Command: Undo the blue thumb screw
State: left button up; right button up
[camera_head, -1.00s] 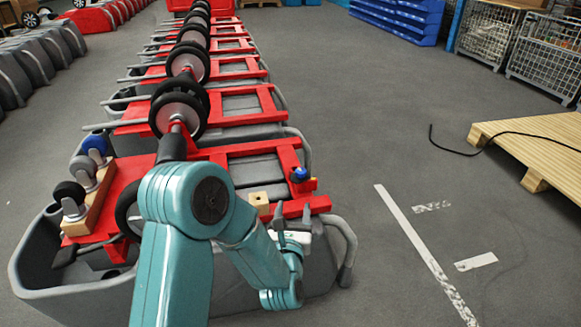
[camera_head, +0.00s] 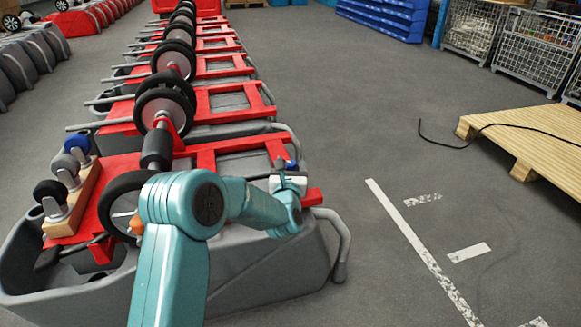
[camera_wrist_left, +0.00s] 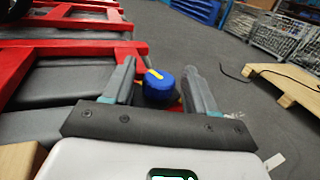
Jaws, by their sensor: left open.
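The blue thumb screw (camera_wrist_left: 160,84) shows in the left wrist view between my two fingers, a round blue knob with a yellow mark on top. In the head view only a small blue part of it (camera_head: 291,164) shows at the right end of the red frame, behind my left gripper (camera_head: 287,168). In the wrist view my left gripper (camera_wrist_left: 160,85) is open, with one finger on each side of the knob. I cannot tell whether the fingers touch it. My right gripper is not in view.
The red frame (camera_head: 222,148) lies on the nearest grey tank (camera_head: 262,262). A wooden block (camera_wrist_left: 18,160) is at the lower left of the wrist view. Casters (camera_head: 50,193) stand at the left.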

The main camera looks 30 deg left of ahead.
pick_arm(q)
jog(key=shift+w+a, duration=0.1)
jog(key=shift+a, duration=0.05)
jog(key=c, duration=0.9)
jog(key=shift+c, duration=0.3)
jog(key=shift+n+g+y, duration=0.3)
jog(key=shift+y, duration=0.1)
jog(key=shift+n+g+y, duration=0.5)
jog(key=shift+n+y, duration=0.1)
jog(key=shift+y, duration=0.1)
jog(key=n+g+y, duration=0.3)
jog(key=shift+w+r+n+g+y, duration=0.1)
jog(key=shift+n+g+y, duration=0.2)
jog(key=shift+g+y, duration=0.1)
jog(key=n+g+y, duration=0.1)
jog(key=n+g, duration=0.1)
jog(key=g, duration=0.2)
jog(key=n+g+y, duration=0.2)
jog(key=n+g, duration=0.1)
jog(key=shift+g, duration=0.4)
jog(key=shift+n+g, duration=0.3)
jog(key=shift+g, duration=0.1)
